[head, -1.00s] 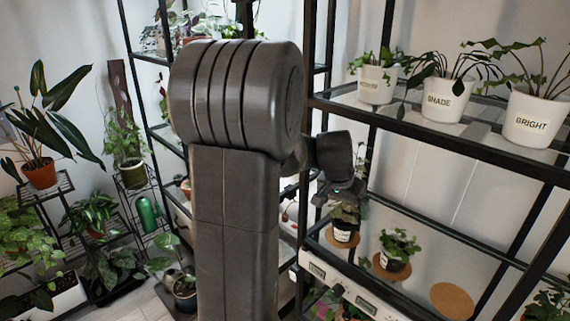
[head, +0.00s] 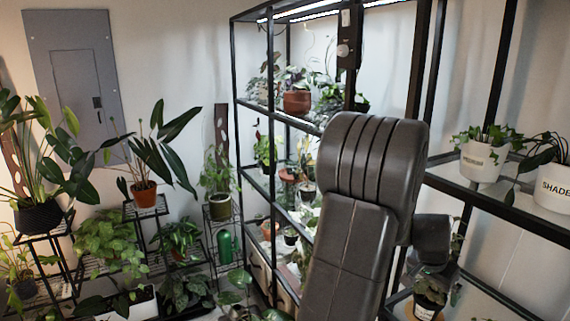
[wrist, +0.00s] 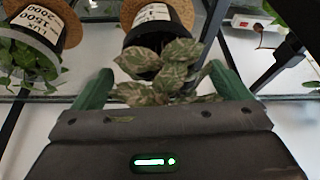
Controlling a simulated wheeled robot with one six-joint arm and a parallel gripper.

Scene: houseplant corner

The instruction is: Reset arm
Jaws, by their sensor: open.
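My gripper (wrist: 163,84) is open, its two green fingers spread apart in the wrist view. Variegated leaves of a potted plant (wrist: 165,72) lie in front of and between the fingers; I cannot tell whether they touch. That plant's dark pot with a white label (wrist: 152,16) stands on a round cork mat, upside down in this view. In the head view my arm rises at centre right and hides part of the shelving. My wrist hangs right of it, just above a small labelled pot (head: 428,303); the fingers are not clear there.
Another pot labelled in lux (wrist: 38,28) stands on cork beside it. Black shelving (head: 520,218) surrounds my arm's right side, with white pots (head: 483,162) and a SHADE pot (head: 556,190) on an upper shelf. Plant stands (head: 148,212) fill the left.

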